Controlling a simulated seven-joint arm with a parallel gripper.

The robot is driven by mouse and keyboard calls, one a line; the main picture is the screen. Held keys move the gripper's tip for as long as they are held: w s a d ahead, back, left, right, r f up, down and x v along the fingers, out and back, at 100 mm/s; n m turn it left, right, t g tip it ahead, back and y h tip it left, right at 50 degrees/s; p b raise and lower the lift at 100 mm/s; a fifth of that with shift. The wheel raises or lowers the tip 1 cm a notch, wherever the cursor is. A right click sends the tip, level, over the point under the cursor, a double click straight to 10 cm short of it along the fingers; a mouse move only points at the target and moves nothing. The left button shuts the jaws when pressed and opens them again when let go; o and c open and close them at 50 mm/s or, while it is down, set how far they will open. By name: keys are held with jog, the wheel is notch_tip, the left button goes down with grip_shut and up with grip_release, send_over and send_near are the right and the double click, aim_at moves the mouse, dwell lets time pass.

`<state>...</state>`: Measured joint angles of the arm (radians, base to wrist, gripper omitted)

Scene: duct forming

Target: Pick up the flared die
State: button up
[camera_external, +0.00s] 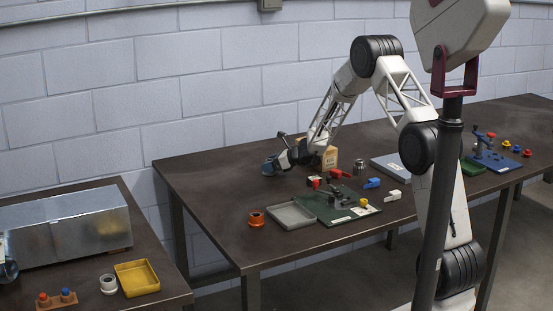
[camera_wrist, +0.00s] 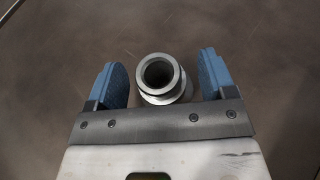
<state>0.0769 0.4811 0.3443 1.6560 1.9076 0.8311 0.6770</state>
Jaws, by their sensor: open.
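In the wrist view a grey metal part with a round hole and a wider collar (camera_wrist: 160,76), which looks like the flared die, stands on the dark table between my fingers. My gripper (camera_wrist: 163,70) is open, with one blue finger on each side of the part and a visible gap on both sides. In the external view my gripper (camera_external: 269,167) is low over the back left part of the middle table. The part between my fingers cannot be made out there.
A second silver stepped cylinder (camera_external: 359,166) stands farther right, near a cardboard box (camera_external: 330,157). The table left of my gripper is clear.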

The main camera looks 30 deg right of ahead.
jog(key=shift+c, duration=0.2)
jog(key=c, duration=1.3)
jog(key=shift+o, duration=0.2)
jog(key=shift+r, duration=0.2)
jog(key=shift+r, duration=1.35)
jog(key=shift+s+r, duration=0.2)
jog(key=shift+r, duration=0.1)
jog(key=s, duration=0.5)
jog(key=s+r, duration=0.1)
jog(key=s, duration=0.9)
jog(key=shift+s+d+r, duration=0.2)
jog(key=shift+s+d, duration=0.05)
jog(key=shift+d, duration=0.15)
